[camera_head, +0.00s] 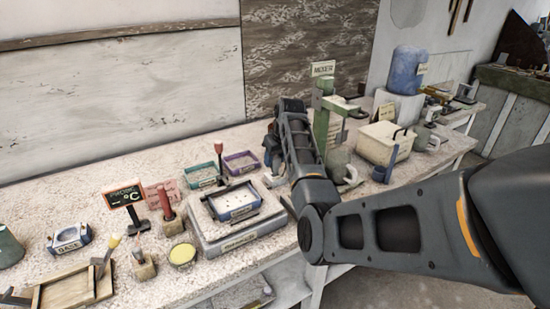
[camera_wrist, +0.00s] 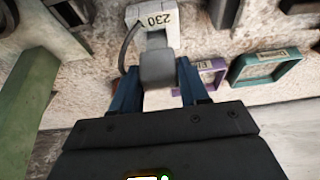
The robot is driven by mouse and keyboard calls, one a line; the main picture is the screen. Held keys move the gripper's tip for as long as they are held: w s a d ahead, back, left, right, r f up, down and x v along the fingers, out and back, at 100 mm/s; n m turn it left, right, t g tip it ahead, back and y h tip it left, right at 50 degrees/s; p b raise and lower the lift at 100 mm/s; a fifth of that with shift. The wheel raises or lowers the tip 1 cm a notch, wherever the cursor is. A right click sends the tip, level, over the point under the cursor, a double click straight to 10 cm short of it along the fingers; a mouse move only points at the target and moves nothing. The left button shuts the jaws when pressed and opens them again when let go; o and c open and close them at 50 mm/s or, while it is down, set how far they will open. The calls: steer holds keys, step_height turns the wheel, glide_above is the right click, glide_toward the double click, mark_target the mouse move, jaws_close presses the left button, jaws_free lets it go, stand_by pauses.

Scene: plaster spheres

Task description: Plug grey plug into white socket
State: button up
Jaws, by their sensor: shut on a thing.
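A grey plug (camera_wrist: 158,70) sits between the two blue fingers of my gripper (camera_wrist: 158,64) in the wrist view, and the gripper is shut on it. The white socket (camera_wrist: 138,14), marked 230, is straight ahead of the plug at the top of that view. The plug's far end overlaps the socket's near side in the picture; I cannot tell whether they touch or are joined. A dark cable curves beside the left finger.
Purple (camera_wrist: 212,72) and teal (camera_wrist: 265,66) trays lie right of the gripper in the wrist view. A green stand (camera_head: 322,125) rises just right of my forearm. A scale (camera_head: 235,225) with a tray, a cream box (camera_head: 384,145) and a blue jug (camera_head: 405,70) stand on the bench.

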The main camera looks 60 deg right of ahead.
mark_target(275, 165)
steer(key=shift+f+b, duration=0.7)
steer(key=shift+f, duration=0.9)
steer(key=o, duration=1.1)
steer(key=shift+o, duration=0.2)
steer(key=shift+r, duration=0.1)
steer(key=shift+r+p, duration=0.9)
steer(key=shift+r, duration=1.1)
